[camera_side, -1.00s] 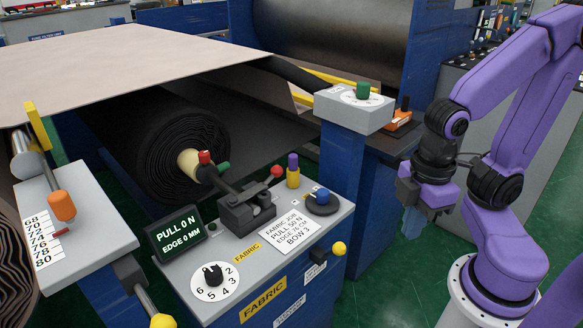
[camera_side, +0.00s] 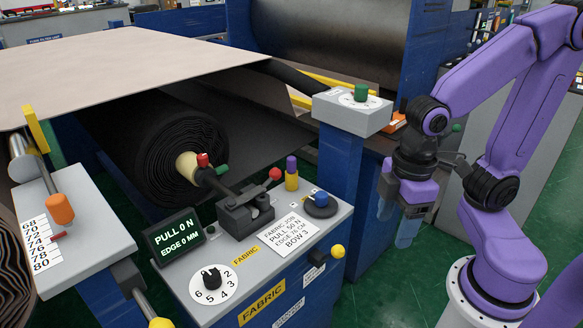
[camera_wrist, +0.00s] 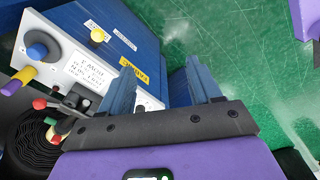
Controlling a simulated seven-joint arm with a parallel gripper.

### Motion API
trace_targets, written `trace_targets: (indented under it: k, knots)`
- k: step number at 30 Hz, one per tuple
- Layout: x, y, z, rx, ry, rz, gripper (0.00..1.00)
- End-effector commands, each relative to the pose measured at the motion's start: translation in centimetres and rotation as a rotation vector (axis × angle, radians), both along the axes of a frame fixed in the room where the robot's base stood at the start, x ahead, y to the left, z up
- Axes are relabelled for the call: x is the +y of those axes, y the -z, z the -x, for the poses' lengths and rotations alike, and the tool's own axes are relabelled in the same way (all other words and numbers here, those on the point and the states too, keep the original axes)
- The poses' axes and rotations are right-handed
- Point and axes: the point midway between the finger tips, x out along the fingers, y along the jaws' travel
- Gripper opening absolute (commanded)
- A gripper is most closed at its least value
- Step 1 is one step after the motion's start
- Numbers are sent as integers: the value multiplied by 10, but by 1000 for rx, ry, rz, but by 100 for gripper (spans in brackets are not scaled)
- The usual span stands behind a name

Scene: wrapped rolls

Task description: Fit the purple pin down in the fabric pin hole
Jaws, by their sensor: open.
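The purple pin (camera_side: 292,162) stands upright in a yellow holder (camera_side: 292,180) at the back of the fabric console (camera_side: 210,262), left of the blue knob (camera_side: 321,197). In the wrist view the purple pin (camera_wrist: 10,88) is at the far left edge, beside its yellow holder (camera_wrist: 25,74). My gripper (camera_side: 394,232) is open and empty, right of the console and apart from it. In the wrist view its two blue fingers (camera_wrist: 160,70) are spread, with green floor and the console's side beyond. I cannot make out the fabric pin hole in either view.
A grey clamp block (camera_side: 245,210) with a red-knobbed lever stands by the black fabric roll (camera_side: 165,145). A blue post with a grey top (camera_side: 352,108) and green knob rises behind the console. A yellow knob (camera_side: 338,250) sticks out at the console's right.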

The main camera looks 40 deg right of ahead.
Motion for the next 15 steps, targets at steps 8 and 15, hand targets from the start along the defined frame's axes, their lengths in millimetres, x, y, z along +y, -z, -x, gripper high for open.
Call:
trace_targets:
  k: [8,15]
  knots:
    - [19,-8,-97,-52,278,-55,63]
    - [6,-10,-187,-110,518,-93,63]
